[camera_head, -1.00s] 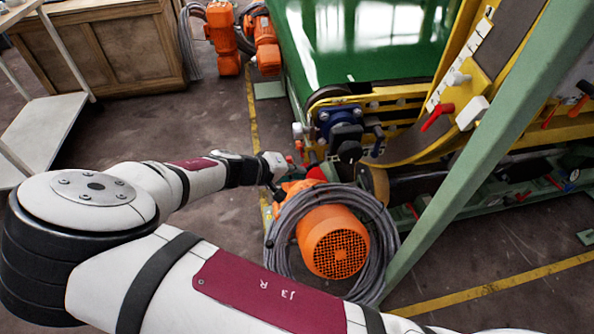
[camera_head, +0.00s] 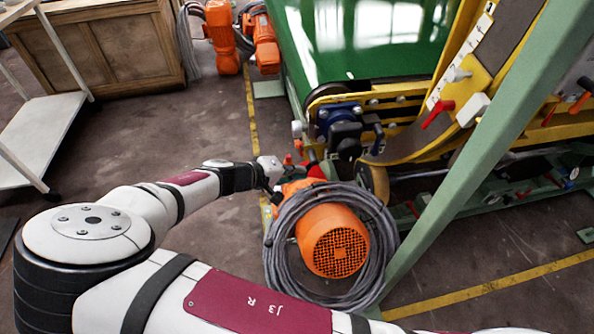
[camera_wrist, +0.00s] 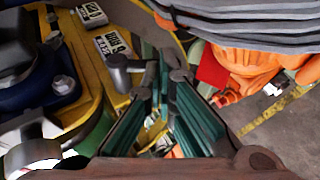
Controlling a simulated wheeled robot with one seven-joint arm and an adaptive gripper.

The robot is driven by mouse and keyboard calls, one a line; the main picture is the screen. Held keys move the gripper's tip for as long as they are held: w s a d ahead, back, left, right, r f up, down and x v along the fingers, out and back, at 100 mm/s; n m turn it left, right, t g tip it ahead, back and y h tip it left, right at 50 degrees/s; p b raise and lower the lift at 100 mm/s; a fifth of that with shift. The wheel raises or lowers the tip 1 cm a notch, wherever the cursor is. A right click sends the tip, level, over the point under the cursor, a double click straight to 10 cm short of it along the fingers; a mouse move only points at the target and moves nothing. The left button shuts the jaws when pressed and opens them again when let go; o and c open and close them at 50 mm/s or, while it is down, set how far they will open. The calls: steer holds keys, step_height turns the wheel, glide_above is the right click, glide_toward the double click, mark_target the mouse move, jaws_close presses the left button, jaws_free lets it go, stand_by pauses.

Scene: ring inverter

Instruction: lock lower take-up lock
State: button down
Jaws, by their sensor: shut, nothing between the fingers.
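My gripper (camera_wrist: 163,75) is in the wrist view with its teal ribbed fingers closed together at the tips and nothing held. A grey metal lever with a rounded head (camera_wrist: 124,67) stands just left of the fingertips, in front of the yellow frame; I cannot tell if they touch. Whether this lever is the lower take-up lock is not clear. In the head view my gripper (camera_head: 275,190) is small and dark, beside the orange motor and below the blue bearing block (camera_head: 338,115). The lock cannot be made out there.
An orange motor (camera_head: 335,244) wrapped in grey cable (camera_head: 376,225) sits close to the right of my gripper. A red part (camera_wrist: 212,68) is right of the fingertips. The yellow frame (camera_wrist: 85,75) and a green post (camera_head: 480,140) are close by.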

steer(key=shift+w+d+f+n+t+h+b, duration=0.1)
steer(key=shift+d+f+n+t+h+b, duration=0.15)
steer(key=shift+h, duration=0.3)
steer(key=shift+d+f+n+t+h+b, duration=0.15)
steer(key=shift+f+t+h+b, duration=0.15)
steer(key=shift+h, duration=0.25)
stand_by(1.1)
steer(key=shift+d+f, duration=0.1)
steer(key=shift+f, duration=0.15)
stand_by(2.0)
stand_by(0.5)
steer(key=v, duration=1.2)
